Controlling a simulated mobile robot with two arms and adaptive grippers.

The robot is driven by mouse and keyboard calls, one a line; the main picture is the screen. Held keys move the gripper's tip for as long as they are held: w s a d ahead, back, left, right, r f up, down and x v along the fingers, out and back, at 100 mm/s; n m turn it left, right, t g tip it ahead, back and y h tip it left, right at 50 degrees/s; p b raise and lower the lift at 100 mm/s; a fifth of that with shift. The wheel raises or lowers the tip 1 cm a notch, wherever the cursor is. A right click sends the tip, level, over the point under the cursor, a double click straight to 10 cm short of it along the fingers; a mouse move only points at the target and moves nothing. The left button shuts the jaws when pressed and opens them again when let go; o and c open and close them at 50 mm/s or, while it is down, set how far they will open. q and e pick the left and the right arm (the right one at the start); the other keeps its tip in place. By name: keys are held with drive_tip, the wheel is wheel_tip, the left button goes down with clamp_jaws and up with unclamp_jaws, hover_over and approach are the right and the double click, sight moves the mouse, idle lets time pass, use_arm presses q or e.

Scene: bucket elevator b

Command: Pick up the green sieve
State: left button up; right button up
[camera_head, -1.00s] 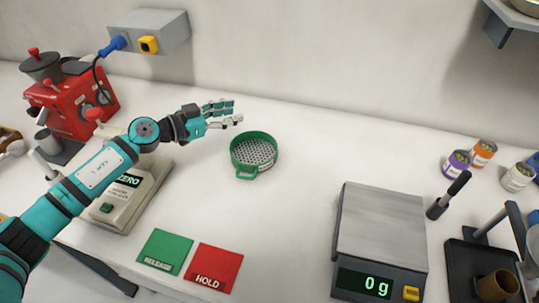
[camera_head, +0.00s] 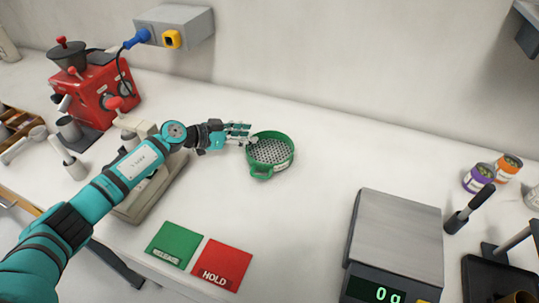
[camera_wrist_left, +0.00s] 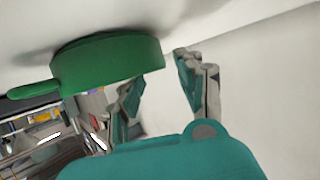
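The green sieve (camera_head: 270,152) is a round ring with a pale perforated mesh. It stands on the white worktop, its short handle toward the front. My left gripper (camera_head: 248,133) is at the sieve's back-left rim in the head view. In the left wrist view, the gripper's two fingers (camera_wrist_left: 166,84) are apart, with a gap between them. The sieve's green wall (camera_wrist_left: 108,64) reaches in from the left and its edge overlaps that gap. I cannot tell whether a finger touches the rim. My right gripper is not in view.
A digital scale (camera_head: 398,235) reading 0 g stands at the right. Green (camera_head: 174,245) and red HOLD (camera_head: 221,264) pads lie in front. A red grinder (camera_head: 95,88) stands at the back left.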

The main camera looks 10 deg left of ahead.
sight(266, 134)
use_arm(q)
drive_tip(key=x, duration=0.4)
drive_tip(key=shift+w+d+f, duration=0.15)
drive_tip(key=shift+w+d, duration=0.1)
drive_tip(key=shift+c, duration=0.2)
clamp_jaws()
